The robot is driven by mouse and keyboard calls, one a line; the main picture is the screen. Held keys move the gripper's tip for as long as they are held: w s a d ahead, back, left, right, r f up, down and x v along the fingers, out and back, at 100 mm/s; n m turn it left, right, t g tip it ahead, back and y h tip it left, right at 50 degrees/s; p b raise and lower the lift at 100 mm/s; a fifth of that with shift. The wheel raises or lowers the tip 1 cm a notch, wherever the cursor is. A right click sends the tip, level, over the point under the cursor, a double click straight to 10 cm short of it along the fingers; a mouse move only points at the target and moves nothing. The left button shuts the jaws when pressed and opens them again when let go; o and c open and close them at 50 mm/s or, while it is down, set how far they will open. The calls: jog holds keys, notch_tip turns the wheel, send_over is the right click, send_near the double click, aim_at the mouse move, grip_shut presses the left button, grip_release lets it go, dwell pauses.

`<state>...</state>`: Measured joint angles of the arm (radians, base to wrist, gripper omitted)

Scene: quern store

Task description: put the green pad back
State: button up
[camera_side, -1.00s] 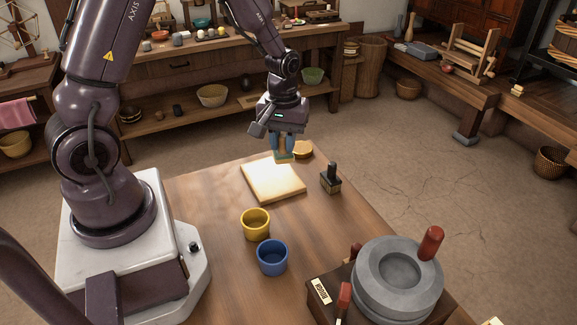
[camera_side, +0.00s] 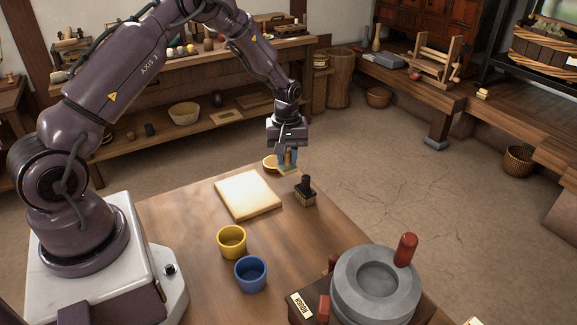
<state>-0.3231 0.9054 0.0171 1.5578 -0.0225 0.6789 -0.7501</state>
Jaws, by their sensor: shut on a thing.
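My gripper (camera_side: 287,157) has blue fingertips shut on the upright tan handle of the green pad (camera_side: 288,170). The pad's thin green base shows just below the fingertips, near the table's far corner. I cannot tell whether the base touches the table or hangs just above it. A small round yellow-brown dish (camera_side: 270,163) lies just left of the pad, partly hidden by the gripper. A stamp with a black handle and tan block (camera_side: 305,192) stands upright, close in front and to the right of the pad.
A pale square board (camera_side: 247,194) lies left of the stamp. A yellow cup (camera_side: 232,241) and a blue cup (camera_side: 251,273) stand nearer. A grey quern (camera_side: 375,285) with a red handle fills the front right. The table (camera_side: 180,230) is bare left of the cups.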

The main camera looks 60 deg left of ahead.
aim_at(289, 166)
jog(key=shift+w+a+f, duration=0.1)
jog(key=shift+w+f, duration=0.1)
jog(key=shift+f, duration=0.15)
jog(key=shift+w+f, duration=0.1)
jog(key=shift+f, duration=1.45)
jog(key=o, duration=0.8)
jog(key=shift+f, duration=0.15)
jog(key=shift+o, duration=0.2)
